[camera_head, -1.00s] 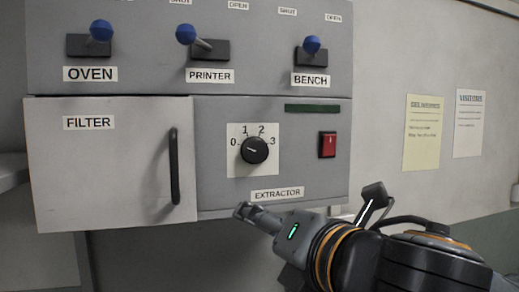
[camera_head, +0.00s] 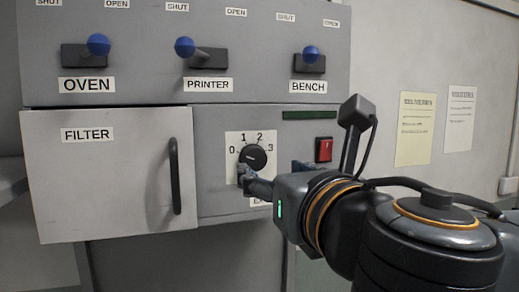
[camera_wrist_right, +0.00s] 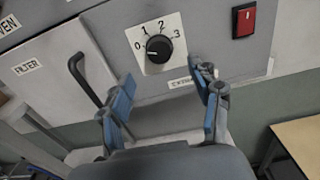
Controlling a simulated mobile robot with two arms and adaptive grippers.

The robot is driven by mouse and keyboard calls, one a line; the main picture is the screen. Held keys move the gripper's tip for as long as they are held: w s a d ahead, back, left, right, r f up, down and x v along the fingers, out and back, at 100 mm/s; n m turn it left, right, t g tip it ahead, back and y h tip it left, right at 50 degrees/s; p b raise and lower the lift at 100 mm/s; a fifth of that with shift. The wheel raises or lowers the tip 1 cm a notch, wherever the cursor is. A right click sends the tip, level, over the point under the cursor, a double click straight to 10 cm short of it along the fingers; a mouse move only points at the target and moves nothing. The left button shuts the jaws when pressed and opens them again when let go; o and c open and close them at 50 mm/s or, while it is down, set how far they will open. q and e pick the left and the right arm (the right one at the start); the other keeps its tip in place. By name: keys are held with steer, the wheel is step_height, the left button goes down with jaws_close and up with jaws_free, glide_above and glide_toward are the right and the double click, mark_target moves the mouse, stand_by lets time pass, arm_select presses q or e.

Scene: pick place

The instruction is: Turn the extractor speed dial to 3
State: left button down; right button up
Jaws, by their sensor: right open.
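The extractor speed dial (camera_head: 253,157) is a round black knob on a white plate (camera_head: 234,140) marked 0, 1, 2, 3. It also shows in the right wrist view (camera_wrist_right: 159,48), where its pale pointer mark faces left, near the 0. My right gripper (camera_head: 270,169) is just below and in front of the dial, with one fingertip overlapping the plate's lower edge. In the right wrist view my gripper (camera_wrist_right: 164,92) is open and empty, its fingers apart and the dial ahead between and above them. My arm partly hides the EXTRACTOR label. My left gripper is out of view.
A red rocker switch (camera_head: 323,150) is right of the dial, close to my right gripper. The FILTER door (camera_head: 100,185) with a black vertical handle (camera_head: 175,176) is at left. Blue-knobbed OVEN, PRINTER and BENCH levers (camera_head: 312,60) are above.

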mark_target(257, 161)
steer(key=p+x, duration=0.2)
steer(key=x, duration=0.4)
steer(key=shift+r, duration=0.1)
steer(key=shift+w+a+p, duration=0.15)
steer(key=shift+w+p, duration=0.15)
steer(key=shift+w, duration=0.15)
steer(key=c, duration=1.2)
